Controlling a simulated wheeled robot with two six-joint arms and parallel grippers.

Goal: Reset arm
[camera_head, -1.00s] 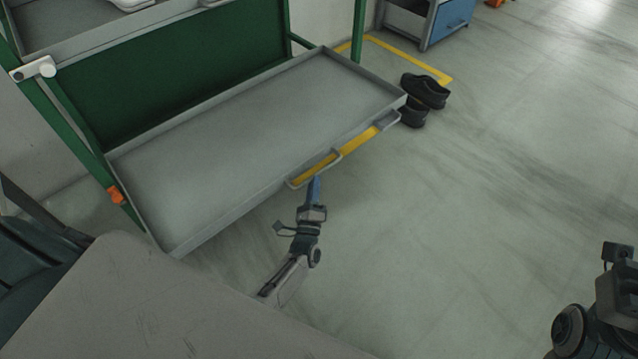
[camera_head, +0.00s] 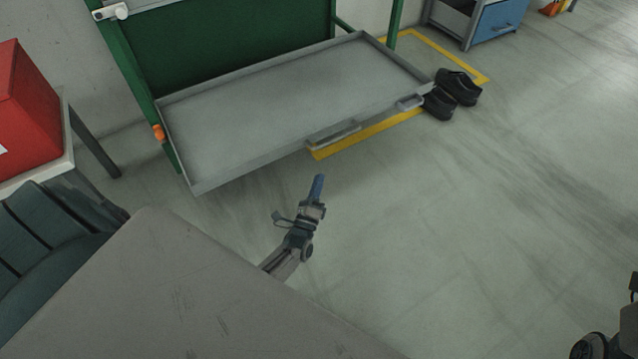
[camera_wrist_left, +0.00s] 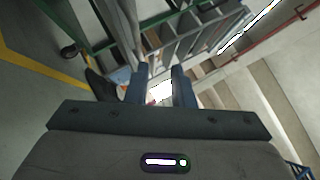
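My left gripper (camera_head: 318,186) has blue fingers and hangs over the floor in front of the empty grey pull-out tray (camera_head: 270,105). It is apart from the tray's near handle (camera_head: 333,133). In the left wrist view the two blue fingers of the left gripper (camera_wrist_left: 161,82) stand apart with nothing seen between them. Part of my right arm shows at the lower right edge of the head view, but its fingertips are not visible.
Black shoes (camera_head: 455,90) stand on the floor at the tray's right end. A red box (camera_head: 25,110) sits on a table at the left. A blue-fronted cabinet (camera_head: 500,20) is at the back. The floor at the right is clear.

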